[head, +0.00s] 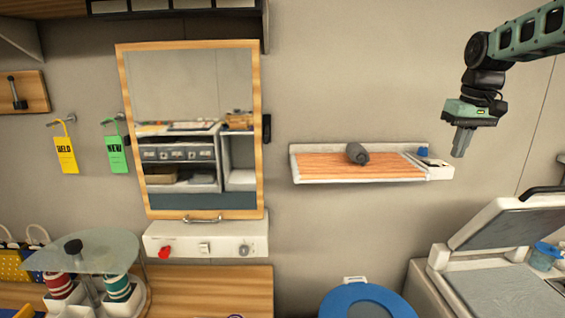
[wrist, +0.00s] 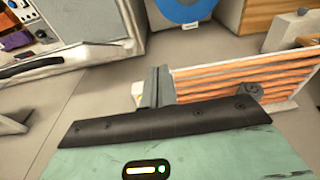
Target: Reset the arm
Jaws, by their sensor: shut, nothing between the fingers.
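My gripper (head: 462,142) hangs at the upper right of the head view, fingers pointing down, shut and empty. It is in the air to the right of the wall shelf and above the open-lidded chest. In the wrist view the closed fingers (wrist: 153,88) show at the middle, above my dark gripper edge. My arm reaches in from the top right corner of the head view.
A wall shelf (head: 297,170) with a wooden surface holds a dark grey roll (head: 357,153). An open-lidded chest (head: 425,285) stands below right. A blue round lid (head: 365,302) is at bottom centre. A wood-framed mirror (head: 122,130) hangs left. Bare wall separates shelf and gripper.

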